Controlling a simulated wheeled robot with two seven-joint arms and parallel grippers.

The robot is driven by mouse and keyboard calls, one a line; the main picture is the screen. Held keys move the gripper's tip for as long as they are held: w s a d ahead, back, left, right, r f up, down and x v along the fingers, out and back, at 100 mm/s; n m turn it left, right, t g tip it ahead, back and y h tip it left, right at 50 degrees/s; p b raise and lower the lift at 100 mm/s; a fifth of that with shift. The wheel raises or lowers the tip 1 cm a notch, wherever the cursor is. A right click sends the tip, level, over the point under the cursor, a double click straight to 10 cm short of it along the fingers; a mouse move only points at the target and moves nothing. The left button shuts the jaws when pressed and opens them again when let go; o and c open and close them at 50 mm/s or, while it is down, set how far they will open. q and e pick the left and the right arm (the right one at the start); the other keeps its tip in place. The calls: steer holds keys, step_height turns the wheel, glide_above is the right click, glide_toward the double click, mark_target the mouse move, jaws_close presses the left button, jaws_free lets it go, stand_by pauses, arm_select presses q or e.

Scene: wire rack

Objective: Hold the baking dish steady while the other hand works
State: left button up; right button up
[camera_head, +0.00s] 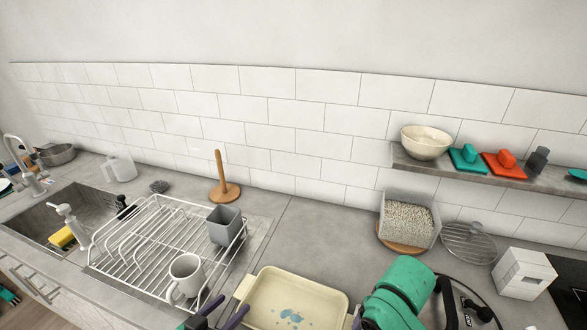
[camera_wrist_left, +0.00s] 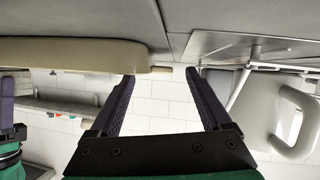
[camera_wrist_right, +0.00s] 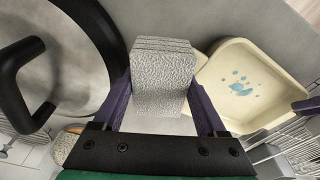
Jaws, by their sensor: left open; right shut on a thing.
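The cream baking dish (camera_head: 290,285) sits on the counter right of the rack, with blue stains on its floor. It also shows in the right wrist view (camera_wrist_right: 235,60), and its side in the left wrist view (camera_wrist_left: 80,54). My left gripper (camera_head: 224,313) is open at the dish's left side; in the left wrist view its fingers (camera_wrist_left: 161,76) are apart, with the dish's handle end near the gap. I cannot tell whether they touch. My right gripper (camera_wrist_right: 161,82) is shut on a grey, rough-textured block (camera_wrist_right: 163,65). In the head view my green arm hides it.
A white wire rack (camera_head: 140,250) holds a white mug (camera_head: 186,272) and a grey cup (camera_head: 225,225), close to my left gripper. A sink (camera_head: 85,210) lies left. Behind my right arm stand a clear container (camera_head: 408,217) and a round wire trivet (camera_head: 468,243).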

mark_target(238, 299)
arm_select(q)
steer(key=shift+x, duration=1.9)
steer(key=shift+s, duration=0.1)
jaws_close()
stand_by(0.7)
